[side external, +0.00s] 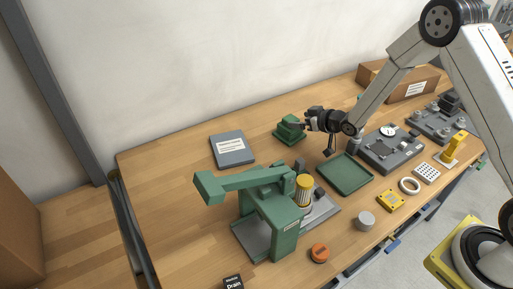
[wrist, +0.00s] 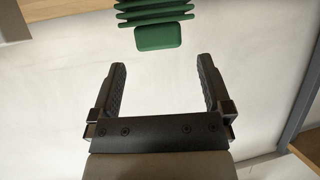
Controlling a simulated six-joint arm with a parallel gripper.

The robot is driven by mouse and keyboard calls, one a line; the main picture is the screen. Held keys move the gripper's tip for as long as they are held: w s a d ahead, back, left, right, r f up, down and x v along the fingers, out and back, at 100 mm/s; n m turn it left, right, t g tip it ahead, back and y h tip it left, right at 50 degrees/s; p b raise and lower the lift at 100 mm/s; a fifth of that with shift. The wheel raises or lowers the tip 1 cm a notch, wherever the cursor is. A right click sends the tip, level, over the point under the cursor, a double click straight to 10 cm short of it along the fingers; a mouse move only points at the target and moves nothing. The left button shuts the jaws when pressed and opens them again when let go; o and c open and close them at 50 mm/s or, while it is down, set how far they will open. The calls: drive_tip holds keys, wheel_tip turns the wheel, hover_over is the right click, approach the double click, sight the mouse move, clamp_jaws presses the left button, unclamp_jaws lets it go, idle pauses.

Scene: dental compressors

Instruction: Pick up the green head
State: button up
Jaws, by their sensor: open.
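The green head (side external: 289,129) is a dark green block with fins, sitting on the wooden table toward the back, left of my gripper. In the wrist view the green head (wrist: 158,30) shows at the top, beyond the fingertips, with its stacked fins and a rounded block below them. My gripper (side external: 303,125) is close beside the head in the side view, with its fingers pointing toward it. In the wrist view my gripper (wrist: 162,72) is open, with nothing between the two black fingers.
A green press-like fixture (side external: 270,210) with a yellow cylinder (side external: 304,190) stands at the front. A grey booklet (side external: 232,149) lies left of the head. An empty green tray (side external: 345,174) lies to the right, near a grey fixture plate (side external: 392,150). A cardboard box (side external: 400,82) stands behind.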

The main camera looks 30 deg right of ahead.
sight(291, 118)
drive_tip(key=shift+x, duration=2.6)
drive_tip(key=shift+d, duration=0.1)
clamp_jaws()
drive_tip(key=shift+r, duration=0.1)
